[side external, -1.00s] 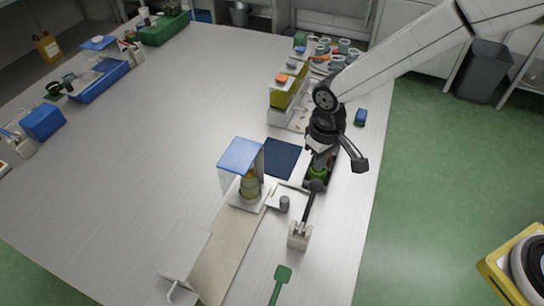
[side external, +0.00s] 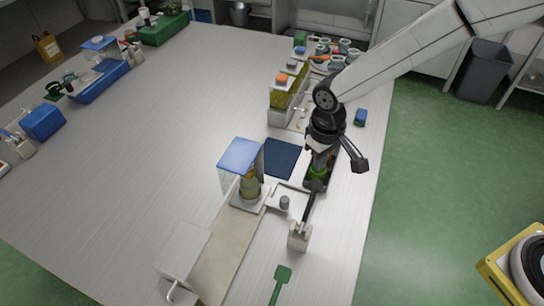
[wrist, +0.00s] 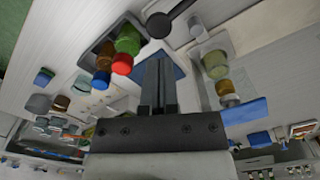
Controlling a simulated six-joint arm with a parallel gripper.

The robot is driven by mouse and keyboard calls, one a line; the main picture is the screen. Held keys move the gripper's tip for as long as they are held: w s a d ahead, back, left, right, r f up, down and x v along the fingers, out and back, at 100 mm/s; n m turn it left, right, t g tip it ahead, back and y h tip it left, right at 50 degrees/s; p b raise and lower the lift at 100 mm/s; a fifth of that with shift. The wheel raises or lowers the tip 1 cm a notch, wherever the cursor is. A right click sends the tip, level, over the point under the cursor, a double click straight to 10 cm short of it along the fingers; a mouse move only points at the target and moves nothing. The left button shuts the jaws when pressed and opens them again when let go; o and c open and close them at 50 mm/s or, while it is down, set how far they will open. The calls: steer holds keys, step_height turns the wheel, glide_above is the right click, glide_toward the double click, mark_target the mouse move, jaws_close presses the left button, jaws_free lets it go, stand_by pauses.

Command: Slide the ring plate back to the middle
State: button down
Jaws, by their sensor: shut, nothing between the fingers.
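A white plate (side external: 241,202) sits under a yellow-green jar (side external: 250,187) in the side view, beneath a clear guard with a blue top (side external: 241,155). I cannot make out a ring clearly, so I cannot be sure this is the ring plate. The jar (wrist: 214,64) shows right of my fingers in the wrist view. In the side view the wrist hides my fingertips. The gripper is to the right of the jar and plate, apart from them.
A dark tray with green (wrist: 128,40) and red (wrist: 122,64) bottles lies close left of my fingers in the wrist view. A black ball-ended lever (side external: 308,207) on a pale block and a small grey cylinder (side external: 284,202) stand nearby.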

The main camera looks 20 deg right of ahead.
steer(key=c, duration=0.7)
jaws_free()
steer(key=shift+a+f, duration=0.1)
steer(key=o, duration=0.3)
steer(key=shift+w+a+f, duration=0.15)
steer(key=shift+a+f, duration=0.1)
glide_above(285, 199)
steer(key=shift+n, duration=0.3)
step_height(285, 199, down, 6)
steer(key=shift+f, duration=0.2)
steer(key=shift+f, duration=0.2)
steer(key=shift+f, duration=3.7)
jaws_close()
